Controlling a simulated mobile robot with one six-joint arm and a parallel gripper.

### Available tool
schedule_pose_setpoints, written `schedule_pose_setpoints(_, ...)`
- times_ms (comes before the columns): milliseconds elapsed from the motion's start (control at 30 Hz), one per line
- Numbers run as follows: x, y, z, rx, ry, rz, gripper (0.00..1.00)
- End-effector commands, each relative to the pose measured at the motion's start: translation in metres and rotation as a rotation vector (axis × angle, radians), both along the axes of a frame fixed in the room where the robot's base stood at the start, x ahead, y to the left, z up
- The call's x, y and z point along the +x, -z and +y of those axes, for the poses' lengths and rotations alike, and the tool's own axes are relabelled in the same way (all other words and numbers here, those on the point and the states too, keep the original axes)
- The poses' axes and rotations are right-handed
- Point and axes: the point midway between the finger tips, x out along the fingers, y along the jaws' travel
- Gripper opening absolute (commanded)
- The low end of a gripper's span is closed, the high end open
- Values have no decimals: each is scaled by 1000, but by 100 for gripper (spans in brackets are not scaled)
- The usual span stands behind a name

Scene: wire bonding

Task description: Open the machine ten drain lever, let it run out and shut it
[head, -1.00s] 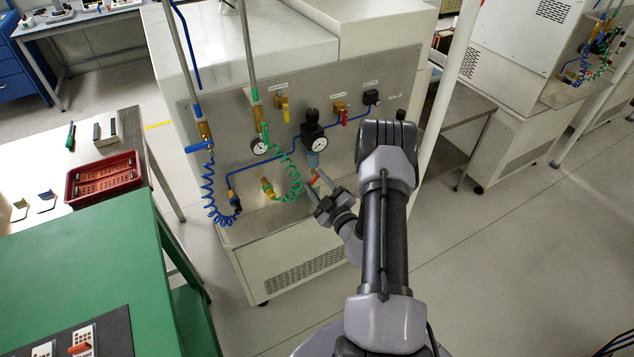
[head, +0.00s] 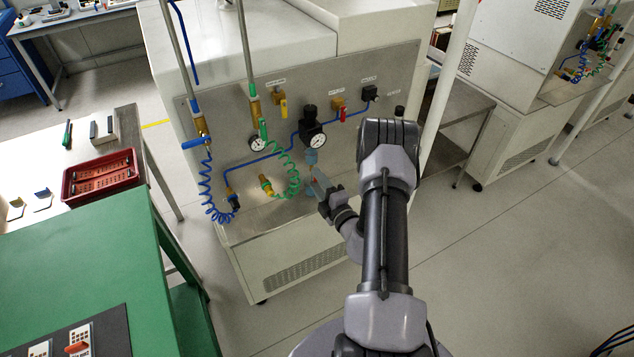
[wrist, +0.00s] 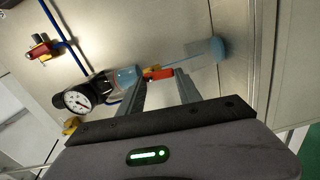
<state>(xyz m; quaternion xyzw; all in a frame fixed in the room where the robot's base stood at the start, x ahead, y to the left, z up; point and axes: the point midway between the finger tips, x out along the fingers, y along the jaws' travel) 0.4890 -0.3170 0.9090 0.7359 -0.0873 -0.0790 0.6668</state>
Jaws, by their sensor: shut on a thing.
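On the machine's front panel, a black regulator (head: 311,127) with a round gauge (head: 318,141) has a pale blue bowl (head: 311,157) under it. The wrist view shows this bowl (wrist: 126,76) too, with the small orange-red drain lever (wrist: 158,73) at its end. My gripper (wrist: 160,78) is shut on the lever, one finger on each side. A thin blue line, seemingly liquid, runs from the drain to a pale blue cup-like vessel (wrist: 207,51). In the head view my gripper (head: 315,180) is below the bowl and mostly hides the lever.
Left of the regulator are a coiled green hose (head: 292,180), a coiled blue hose (head: 206,190) and a second gauge (head: 257,144). Yellow (head: 284,109) and red (head: 343,114) valve handles sit above. A green bench (head: 90,260) stands at the left.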

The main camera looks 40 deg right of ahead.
Motion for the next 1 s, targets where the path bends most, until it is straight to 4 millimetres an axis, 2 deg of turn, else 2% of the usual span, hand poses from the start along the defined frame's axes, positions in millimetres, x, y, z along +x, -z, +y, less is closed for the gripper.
schedule_pose_setpoints(700,-1,2,0,-62,0,18,0)
schedule_pose_setpoints(733,-1,2,0,-62,0,18,47)
schedule_pose_setpoints(800,-1,1,-1,-61,0,17,60)
schedule_pose_setpoints(833,-1,1,-1,-61,0,17,63)
schedule_pose_setpoints(1000,0,1,-1,-62,0,16,63)
